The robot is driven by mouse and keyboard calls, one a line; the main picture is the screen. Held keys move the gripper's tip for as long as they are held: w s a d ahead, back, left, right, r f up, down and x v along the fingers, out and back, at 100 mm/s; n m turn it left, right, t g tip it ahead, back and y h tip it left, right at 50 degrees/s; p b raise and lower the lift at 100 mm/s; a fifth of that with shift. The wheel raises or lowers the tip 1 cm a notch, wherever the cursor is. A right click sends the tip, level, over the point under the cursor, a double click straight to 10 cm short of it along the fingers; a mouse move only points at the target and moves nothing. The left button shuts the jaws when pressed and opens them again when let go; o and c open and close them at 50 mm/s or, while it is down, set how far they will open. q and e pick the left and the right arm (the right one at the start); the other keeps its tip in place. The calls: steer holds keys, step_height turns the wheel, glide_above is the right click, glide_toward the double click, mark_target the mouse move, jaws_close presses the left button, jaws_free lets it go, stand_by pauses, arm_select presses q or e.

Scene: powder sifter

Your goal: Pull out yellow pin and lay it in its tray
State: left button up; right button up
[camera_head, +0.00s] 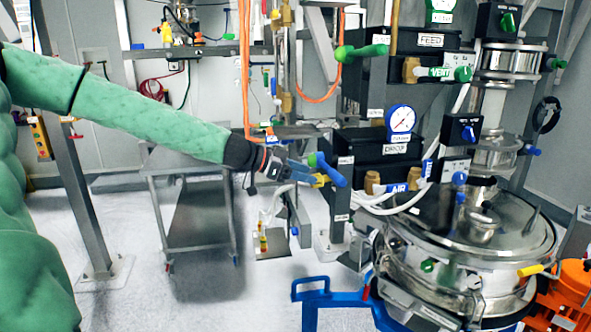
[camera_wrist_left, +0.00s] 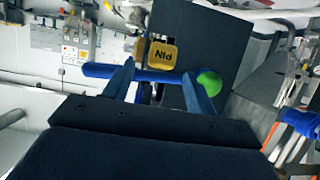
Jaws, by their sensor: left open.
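The yellow pin (camera_head: 320,180) sits at the dark block beside the blue handle (camera_head: 336,174). In the left wrist view its yellow tag (camera_wrist_left: 162,55), lettered PIN, shows close up against a dark plate. My left gripper (camera_head: 304,172) is open and close to the pin. In the left wrist view its two fingers (camera_wrist_left: 159,68) stand on either side of the yellow tag, with the blue handle (camera_wrist_left: 100,71) crossing there. Whether a finger touches the pin I cannot tell. I cannot make out the pin's tray for certain. My right gripper is not in view.
A green knob (camera_wrist_left: 209,82) is close to the right finger. A round steel sifter (camera_head: 470,235) with a blue frame (camera_head: 318,285) stands at lower right. A gauge (camera_head: 401,119) and hoses are right of the handle. A grey cart (camera_head: 200,212) stands behind my left arm.

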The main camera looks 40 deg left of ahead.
arm_select(q)
steer(key=shift+p+x, duration=0.3)
steer(key=shift+x, duration=1.5)
steer(key=shift+w+d+f, duration=0.2)
steer(key=shift+w, duration=0.05)
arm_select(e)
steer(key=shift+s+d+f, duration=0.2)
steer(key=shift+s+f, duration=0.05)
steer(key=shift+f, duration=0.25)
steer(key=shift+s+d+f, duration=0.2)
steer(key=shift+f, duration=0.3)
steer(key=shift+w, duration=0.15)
arm_select(q)
steer(key=c, duration=1.1)
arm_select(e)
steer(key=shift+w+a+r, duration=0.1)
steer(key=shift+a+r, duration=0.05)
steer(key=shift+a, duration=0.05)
arm_select(q)
steer(key=shift+s+a+r+p, duration=0.15)
steer(key=shift+s+a+p, duration=0.15)
steer(key=shift+p, duration=0.3)
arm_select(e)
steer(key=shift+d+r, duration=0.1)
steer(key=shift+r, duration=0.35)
